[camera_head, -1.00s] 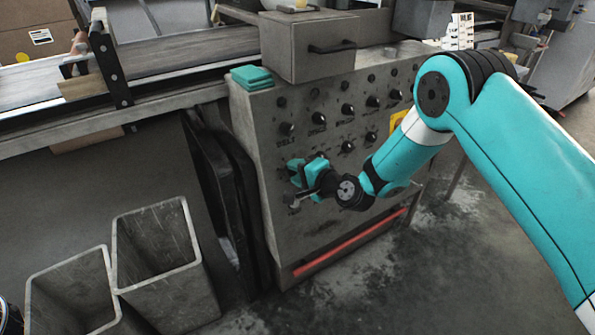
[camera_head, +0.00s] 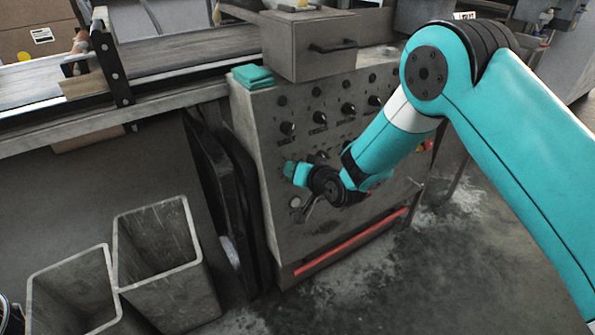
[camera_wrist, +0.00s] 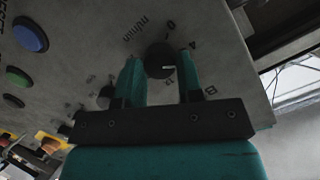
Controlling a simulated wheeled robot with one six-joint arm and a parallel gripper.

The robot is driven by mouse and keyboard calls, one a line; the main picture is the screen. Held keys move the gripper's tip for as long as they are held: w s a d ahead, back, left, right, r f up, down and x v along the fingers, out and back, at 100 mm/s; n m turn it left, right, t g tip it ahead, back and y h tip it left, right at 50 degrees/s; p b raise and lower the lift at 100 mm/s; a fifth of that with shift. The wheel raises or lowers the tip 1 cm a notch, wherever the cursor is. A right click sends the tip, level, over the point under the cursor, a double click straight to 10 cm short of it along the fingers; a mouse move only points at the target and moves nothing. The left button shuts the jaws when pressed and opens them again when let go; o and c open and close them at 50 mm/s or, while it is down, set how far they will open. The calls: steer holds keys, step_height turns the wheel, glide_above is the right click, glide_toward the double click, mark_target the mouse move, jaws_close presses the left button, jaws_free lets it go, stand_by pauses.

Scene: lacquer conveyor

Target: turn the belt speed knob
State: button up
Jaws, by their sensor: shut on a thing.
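The belt speed knob (camera_wrist: 160,60) is a round black knob with a pale pointer mark, on the grey panel face in the wrist view. Printed numbers and "m/min" stand around it. My gripper (camera_wrist: 161,68) has its two teal fingers on either side of the knob and is shut on it. In the head view my gripper (camera_head: 292,170) is at the left part of the panel front; the knob is hidden there behind the gripper and arm.
The control panel (camera_head: 270,215) carries several other black knobs (camera_head: 288,128). The wrist view shows a blue button (camera_wrist: 30,35) and a green button (camera_wrist: 18,77). A grey drawer box (camera_head: 312,48) and teal cloths (camera_head: 252,75) sit on top. Grey bins (camera_head: 165,265) stand at left.

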steer(key=shift+s+f+n+h, duration=0.1)
steer(key=shift+n+h, duration=0.3)
steer(key=shift+n, duration=1)
steer(key=o, duration=0.9)
steer(key=b+v, duration=0.1)
steer(key=v, duration=1.6)
steer(key=shift+s+f, duration=0.15)
steer(key=shift+s, duration=0.15)
